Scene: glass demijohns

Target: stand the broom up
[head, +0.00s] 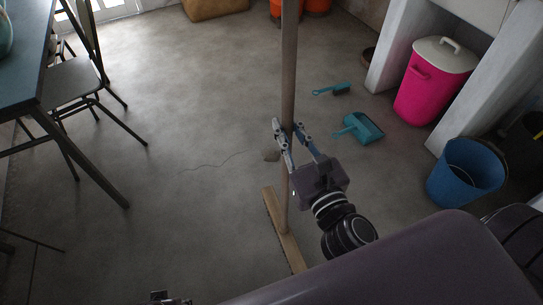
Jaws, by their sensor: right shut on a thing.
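The broom (289,60) stands about upright in the middle of the head view. Its long wooden handle runs out of the top edge of the picture. Its wooden head (287,245) is at the bottom, at floor level; I cannot tell whether it bears fully on the floor. My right gripper (290,137) is shut on the lower part of the handle, with a finger on each side. A small dark piece at the bottom edge, probably my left gripper (168,298), barely shows, and its fingers cannot be made out.
A teal hand brush (333,89) and a teal dustpan (358,128) lie on the floor right of the broom. A pink bin (427,92) and a blue bucket (462,178) stand farther right. A chair (75,85) and a table (22,65) are at left. Open floor lies between.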

